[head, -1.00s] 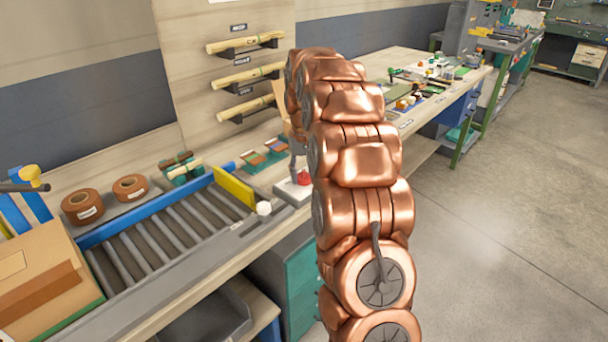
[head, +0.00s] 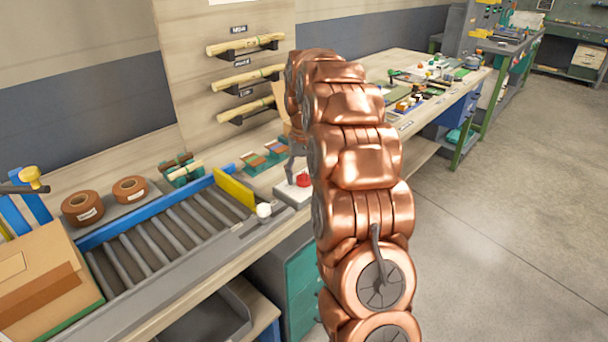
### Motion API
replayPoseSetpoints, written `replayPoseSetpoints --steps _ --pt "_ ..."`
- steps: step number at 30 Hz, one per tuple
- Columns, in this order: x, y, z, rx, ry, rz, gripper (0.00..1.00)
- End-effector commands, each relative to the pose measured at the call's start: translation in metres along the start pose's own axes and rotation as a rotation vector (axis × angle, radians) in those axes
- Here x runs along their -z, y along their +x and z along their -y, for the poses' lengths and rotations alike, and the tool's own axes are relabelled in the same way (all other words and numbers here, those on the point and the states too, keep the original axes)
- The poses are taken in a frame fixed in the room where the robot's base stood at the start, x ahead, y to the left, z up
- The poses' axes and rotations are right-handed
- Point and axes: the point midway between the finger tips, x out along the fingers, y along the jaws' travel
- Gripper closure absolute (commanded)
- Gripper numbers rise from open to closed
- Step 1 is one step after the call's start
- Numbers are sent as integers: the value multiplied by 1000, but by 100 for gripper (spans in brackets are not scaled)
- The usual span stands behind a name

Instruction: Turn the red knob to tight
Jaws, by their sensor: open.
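The red knob (head: 304,180) sits on a pale block (head: 291,192) at the bench's front edge, just left of my arm. Its markings are too small to read, so I cannot tell its setting. My gripper (head: 291,174) is mostly hidden behind my copper arm. A grey finger part shows just above and left of the knob. I cannot tell whether it touches the knob.
A roller conveyor (head: 150,237) with a yellow end plate (head: 234,189) lies left of the knob. A white knob (head: 264,211) stands at its front corner. Teal trays (head: 262,162) lie behind. A cardboard box (head: 42,283) stands at the left. Wooden spindles (head: 246,77) hang on the back board.

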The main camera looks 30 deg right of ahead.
Motion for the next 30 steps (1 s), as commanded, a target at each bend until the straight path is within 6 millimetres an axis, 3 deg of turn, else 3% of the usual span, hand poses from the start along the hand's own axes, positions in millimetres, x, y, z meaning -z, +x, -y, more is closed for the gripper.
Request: replayPoseSetpoints --steps 5,21,30 --pt "0 -14 0 0 -1 0 32" --pt "1 -90 0 0 0 -3 32" --pt "1 -114 0 0 0 -4 32"
